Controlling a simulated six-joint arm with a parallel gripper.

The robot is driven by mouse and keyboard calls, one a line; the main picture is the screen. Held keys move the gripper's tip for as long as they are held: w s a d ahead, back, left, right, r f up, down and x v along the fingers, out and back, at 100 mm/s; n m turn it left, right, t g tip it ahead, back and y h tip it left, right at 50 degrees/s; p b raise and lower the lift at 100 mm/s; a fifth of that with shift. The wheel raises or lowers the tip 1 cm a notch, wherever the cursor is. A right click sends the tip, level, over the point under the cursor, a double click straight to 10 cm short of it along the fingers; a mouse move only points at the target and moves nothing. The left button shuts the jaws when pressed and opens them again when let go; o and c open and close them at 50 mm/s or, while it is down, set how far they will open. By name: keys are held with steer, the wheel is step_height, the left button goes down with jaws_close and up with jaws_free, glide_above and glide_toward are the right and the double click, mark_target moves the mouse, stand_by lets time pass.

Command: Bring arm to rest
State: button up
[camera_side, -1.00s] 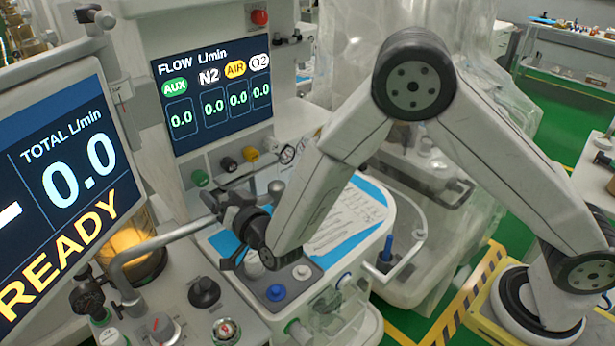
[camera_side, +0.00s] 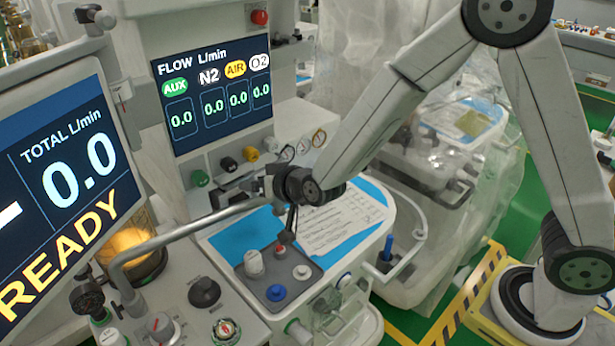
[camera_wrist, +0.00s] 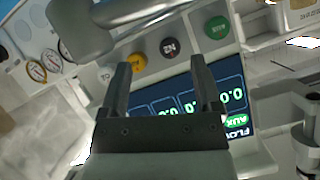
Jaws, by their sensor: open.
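My gripper (camera_side: 289,222) is above the cart's top in the side view, over the grey tray and the edge of the paper sheet. Its fingers point down and hold nothing. In the wrist view my gripper (camera_wrist: 160,85) shows two dark fingers set apart, with nothing between them. Behind the fingers are the flow display (camera_wrist: 232,82) and a row of coloured knobs, with a green knob (camera_wrist: 217,27) at the right.
The grey tray (camera_side: 313,284) holds a white knob (camera_side: 254,263), a blue knob (camera_side: 276,292) and other small knobs. A metal rail (camera_side: 190,232) runs close to my gripper. The flow panel (camera_side: 212,95) stands behind. A paper sheet (camera_side: 345,222) lies on the blue top.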

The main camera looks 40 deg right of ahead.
steer(key=s+d+f+n+g, duration=0.1)
steer(key=s+d+g, duration=0.4)
steer(key=s, duration=0.6)
steer(key=s+d+f+n+g+h, duration=0.1)
steer(key=s+d+n+g, duration=0.1)
steer(key=s+d+g, duration=0.3)
steer(key=s+d, duration=0.3)
steer(key=s, duration=0.2)
steer(key=shift+s+d, duration=0.25)
steer(key=shift+s, duration=0.15)
